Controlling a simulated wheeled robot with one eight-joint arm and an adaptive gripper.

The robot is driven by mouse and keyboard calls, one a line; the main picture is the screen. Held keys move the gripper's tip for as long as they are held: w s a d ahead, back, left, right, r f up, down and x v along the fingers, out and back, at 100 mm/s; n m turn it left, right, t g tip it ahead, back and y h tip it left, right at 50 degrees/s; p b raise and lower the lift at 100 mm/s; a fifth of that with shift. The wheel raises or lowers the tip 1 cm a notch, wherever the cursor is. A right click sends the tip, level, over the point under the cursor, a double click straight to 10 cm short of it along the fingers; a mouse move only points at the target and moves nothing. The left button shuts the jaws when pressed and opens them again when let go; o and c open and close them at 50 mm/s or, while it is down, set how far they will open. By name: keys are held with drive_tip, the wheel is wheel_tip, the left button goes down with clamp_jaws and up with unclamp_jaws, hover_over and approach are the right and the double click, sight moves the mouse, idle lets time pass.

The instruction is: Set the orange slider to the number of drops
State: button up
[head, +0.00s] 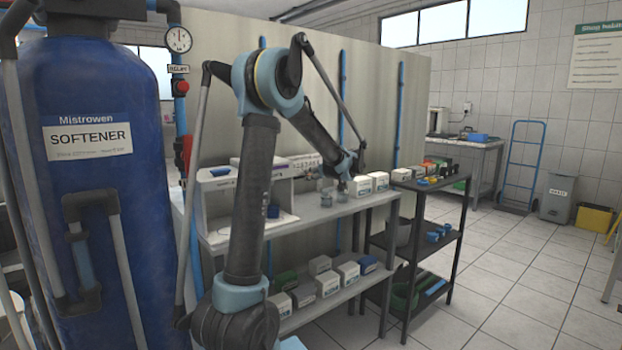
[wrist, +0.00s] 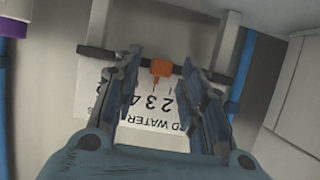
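The orange slider (wrist: 162,68) sits on a dark horizontal rail (wrist: 98,52) in the wrist view. Its narrow tip hangs over a white number plate (wrist: 150,118) with upside-down print. The digits 2, 3 and 4 show; others are hidden behind the fingers. My gripper (wrist: 162,60) is open, with one finger on each side of the slider and a visible gap to both. In the head view my gripper (head: 347,178) is small, above the bench in front of the panel; the slider cannot be made out there. No drops can be made out.
Small glass jars (head: 326,197) and white boxes (head: 361,186) stand on the grey bench (head: 310,214) near my gripper. A white cabinet (head: 217,200) stands at its left. A blue softener tank (head: 95,180) fills the left side. A dark shelf cart (head: 440,192) stands right.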

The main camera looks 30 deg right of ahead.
drive_tip(key=v, duration=1.1)
drive_tip(key=shift+s, duration=0.2)
